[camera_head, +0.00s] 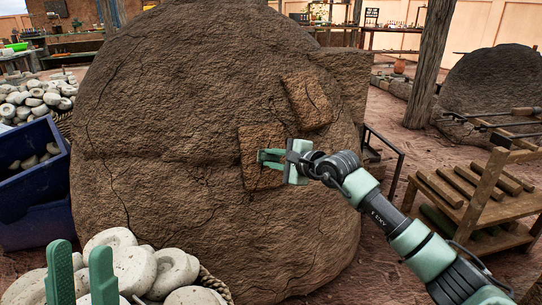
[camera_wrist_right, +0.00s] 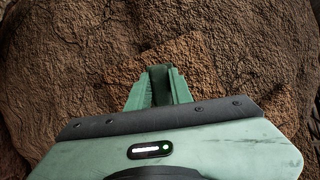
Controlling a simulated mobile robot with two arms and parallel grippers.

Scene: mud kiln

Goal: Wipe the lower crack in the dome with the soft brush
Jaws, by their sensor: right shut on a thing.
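The large brown mud dome (camera_head: 160,90) fills the middle of the head view. Two lighter square patches lie on its right side, the lower patch (camera_head: 262,180) and the upper patch (camera_head: 308,98), which has a thin dark crack. My right gripper (camera_head: 264,157) is in front of the lower patch, fingers pointing left across it, covering much of it. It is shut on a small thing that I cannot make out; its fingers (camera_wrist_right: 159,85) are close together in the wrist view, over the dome. I cannot pick out the soft brush. My left gripper (camera_head: 81,275) is open and empty at the lower left.
A basket of pale stones (camera_head: 135,268) stands beyond my left gripper. A blue bin (camera_head: 35,190) is at the left. A wooden rack (camera_head: 480,205) and a post (camera_head: 430,60) stand at the right. Some floor between dome and rack is clear.

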